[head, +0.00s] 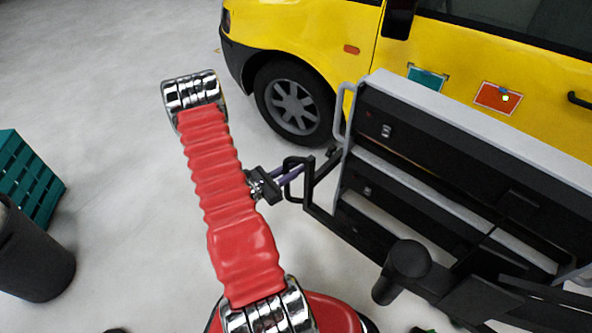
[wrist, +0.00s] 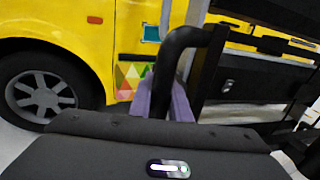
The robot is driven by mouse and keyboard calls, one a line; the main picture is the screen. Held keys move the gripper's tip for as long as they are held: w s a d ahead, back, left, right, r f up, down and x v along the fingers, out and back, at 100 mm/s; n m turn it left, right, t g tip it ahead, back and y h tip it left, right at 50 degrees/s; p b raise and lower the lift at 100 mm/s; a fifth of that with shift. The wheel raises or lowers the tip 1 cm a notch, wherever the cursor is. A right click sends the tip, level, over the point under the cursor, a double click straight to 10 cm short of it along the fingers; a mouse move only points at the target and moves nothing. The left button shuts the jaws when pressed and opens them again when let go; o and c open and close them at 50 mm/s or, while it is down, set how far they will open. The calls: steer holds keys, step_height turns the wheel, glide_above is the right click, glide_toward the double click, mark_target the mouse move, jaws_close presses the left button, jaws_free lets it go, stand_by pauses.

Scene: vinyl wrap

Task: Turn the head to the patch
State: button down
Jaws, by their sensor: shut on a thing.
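An orange-red patch (head: 490,98) sits on the yellow van's door, with a small blue tab at its upper edge and a bright spot on it. A teal patch (head: 427,79) is to its left; it also shows in the wrist view (wrist: 151,34). A patch of coloured triangles (wrist: 130,76) shows low on the van in the wrist view. My gripper (head: 299,169) is shut on the black handle (head: 306,188) of a cart. In the wrist view its purple fingers (wrist: 170,98) are at the handle's bar, which partly hides them.
The yellow van (head: 300,28) stands behind the cart (head: 440,135), which has black drawers and a grey top and fills the right side. A dark bin (head: 32,255) and a green crate (head: 25,178) stand at the left. The pale floor between is clear.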

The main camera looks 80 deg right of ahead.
steer(key=c, duration=1.6)
jaws_free()
steer(key=shift+w, duration=0.1)
steer(key=shift+c, duration=0.2)
steer(key=v, duration=1.3)
steer(key=shift+w+a, duration=0.2)
steer(key=shift+a, duration=0.1)
